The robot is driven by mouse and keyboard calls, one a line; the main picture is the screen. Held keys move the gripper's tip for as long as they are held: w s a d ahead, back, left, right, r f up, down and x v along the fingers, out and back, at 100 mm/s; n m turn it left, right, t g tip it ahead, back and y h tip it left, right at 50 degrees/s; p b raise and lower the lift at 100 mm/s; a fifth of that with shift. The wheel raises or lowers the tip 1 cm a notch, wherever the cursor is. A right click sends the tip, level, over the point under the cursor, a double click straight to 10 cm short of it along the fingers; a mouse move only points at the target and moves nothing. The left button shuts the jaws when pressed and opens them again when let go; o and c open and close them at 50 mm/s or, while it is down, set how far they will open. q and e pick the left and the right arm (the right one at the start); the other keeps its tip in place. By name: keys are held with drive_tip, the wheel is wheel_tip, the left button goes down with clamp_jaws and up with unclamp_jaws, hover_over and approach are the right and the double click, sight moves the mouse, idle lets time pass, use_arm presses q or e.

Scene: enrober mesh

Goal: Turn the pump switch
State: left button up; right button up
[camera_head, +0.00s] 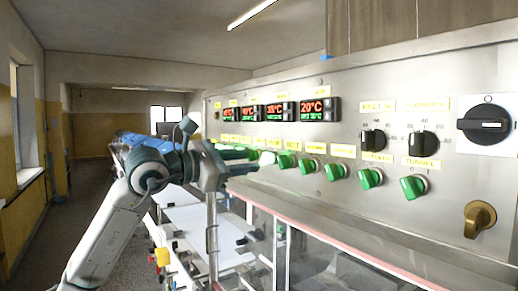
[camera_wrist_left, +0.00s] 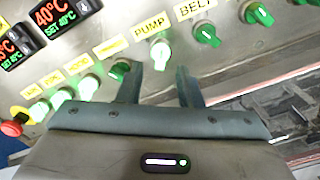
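The pump switch (camera_wrist_left: 160,54) is a small knob under the yellow PUMP label (camera_wrist_left: 150,25) in the left wrist view. It glows pale white-green and its handle looks about upright. In the head view a bright white-green knob (camera_head: 267,158) just past my fingertips appears to be the same switch. My left gripper (camera_wrist_left: 160,70) is open, its two fingers pointing at the panel, with the pump switch just beyond the gap between them. The gripper also shows in the head view (camera_head: 252,161). Whether a finger touches the knob cannot be told. My right gripper is not in view.
The belt switch (camera_wrist_left: 207,34), dark green, sits right of the pump switch. Another dark green knob (camera_wrist_left: 120,70) is close to the left finger. Lit knobs (camera_wrist_left: 88,86) and a red button (camera_wrist_left: 12,129) lie further left. Temperature displays (camera_head: 320,109) are above.

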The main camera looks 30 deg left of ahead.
sight(262, 160)
use_arm(q)
drive_tip(key=p+x, duration=0.1)
drive_tip(key=x, duration=0.2)
drive_tip(key=shift+r+p, duration=0.15)
drive_tip(key=shift+p, duration=0.2)
drive_tip(key=shift+w+d+p, duration=0.3)
drive_tip(key=shift+w, duration=0.25)
clamp_jaws()
